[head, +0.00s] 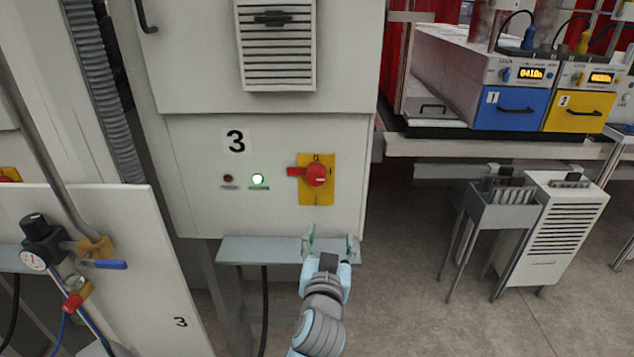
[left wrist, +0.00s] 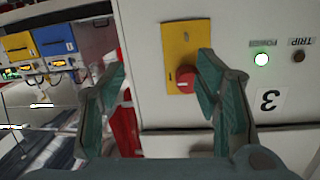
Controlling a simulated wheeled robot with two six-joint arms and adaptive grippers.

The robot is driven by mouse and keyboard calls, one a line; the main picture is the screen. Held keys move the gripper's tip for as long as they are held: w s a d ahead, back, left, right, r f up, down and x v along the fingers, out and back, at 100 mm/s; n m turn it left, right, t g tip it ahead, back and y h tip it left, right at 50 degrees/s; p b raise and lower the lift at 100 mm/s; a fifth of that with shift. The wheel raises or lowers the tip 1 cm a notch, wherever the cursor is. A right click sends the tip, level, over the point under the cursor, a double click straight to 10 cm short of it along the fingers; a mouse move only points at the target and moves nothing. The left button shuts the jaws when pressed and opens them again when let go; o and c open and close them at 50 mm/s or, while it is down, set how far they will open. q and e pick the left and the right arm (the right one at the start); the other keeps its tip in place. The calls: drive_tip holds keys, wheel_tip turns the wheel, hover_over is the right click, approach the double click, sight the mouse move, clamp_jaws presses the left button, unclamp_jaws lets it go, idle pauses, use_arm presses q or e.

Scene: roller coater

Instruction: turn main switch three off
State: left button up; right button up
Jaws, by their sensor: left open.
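Main switch three is a red rotary knob (head: 316,174) on a yellow plate (head: 317,198), on the white cabinet panel marked 3 (head: 235,141). Its handle lies level and points left in the head view. A green lamp (head: 257,179) to its left is lit; the lamp (head: 228,179) beside that is dark. My left gripper (head: 331,240) is open and empty, below the switch and apart from it. In the left wrist view the picture is inverted; the red knob (left wrist: 187,78) shows between the fingers, close to the right one, which hides part of it.
A narrow grey ledge (head: 240,250) sticks out below the panel, near my left gripper. A valve with a gauge (head: 40,245) stands at the left. Blue (head: 510,108) and yellow (head: 575,111) units sit on a bench at the right.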

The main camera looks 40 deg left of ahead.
use_arm(q)
drive_tip(key=n+y, duration=0.2)
approach(315, 178)
drive_tip(key=p+x, duration=0.1)
drive_tip(key=x, duration=0.9)
use_arm(e)
drive_tip(key=shift+w+r, duration=0.2)
drive_tip(key=shift+r, duration=0.95)
use_arm(q)
drive_tip(key=shift+d, duration=0.1)
drive_tip(key=c, duration=1.1)
